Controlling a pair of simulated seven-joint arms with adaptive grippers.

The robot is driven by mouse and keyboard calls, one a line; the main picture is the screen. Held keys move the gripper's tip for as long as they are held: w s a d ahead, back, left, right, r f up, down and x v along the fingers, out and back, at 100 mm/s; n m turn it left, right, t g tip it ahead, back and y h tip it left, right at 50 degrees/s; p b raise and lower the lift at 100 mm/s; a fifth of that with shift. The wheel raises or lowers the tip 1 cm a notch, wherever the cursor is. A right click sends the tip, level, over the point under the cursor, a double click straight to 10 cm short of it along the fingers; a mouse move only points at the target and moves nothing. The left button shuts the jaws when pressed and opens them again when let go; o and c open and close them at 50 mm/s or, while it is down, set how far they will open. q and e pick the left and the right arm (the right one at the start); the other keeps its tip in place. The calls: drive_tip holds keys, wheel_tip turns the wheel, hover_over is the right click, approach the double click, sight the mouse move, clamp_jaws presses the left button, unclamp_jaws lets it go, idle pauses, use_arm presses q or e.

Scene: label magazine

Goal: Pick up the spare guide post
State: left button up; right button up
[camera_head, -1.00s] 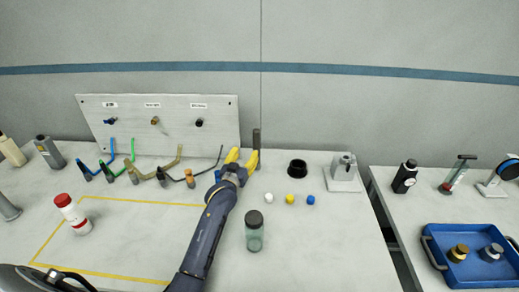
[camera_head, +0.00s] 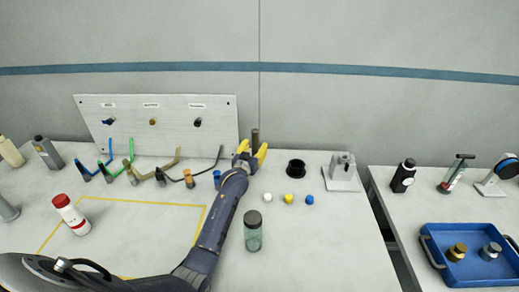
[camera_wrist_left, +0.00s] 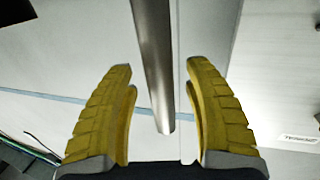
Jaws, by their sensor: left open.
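The guide post (camera_head: 255,136) is a dark grey upright rod at the back of the table, just right of the labelled panel. Its lower part is hidden by my left gripper (camera_head: 252,152). In the left wrist view the post (camera_wrist_left: 152,55) is a smooth metal rod that comes down from the top edge. Its visible end lies between the two yellow fingers of the left gripper (camera_wrist_left: 160,68), with a gap on each side. The left gripper is open and holds nothing. My right gripper is not in view.
The grey panel (camera_head: 160,143) with pegs stands left of the post. Coloured bent tools (camera_head: 130,160) stand before it. A black ring (camera_head: 296,168), small caps (camera_head: 288,198) and a metal stand (camera_head: 342,170) are to the right. A greenish jar (camera_head: 253,232) stands right of my left arm.

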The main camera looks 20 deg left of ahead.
use_arm(q)
drive_tip(key=shift+o, duration=0.2)
clamp_jaws()
idle(0.3)
drive_tip(key=shift+r, duration=0.15)
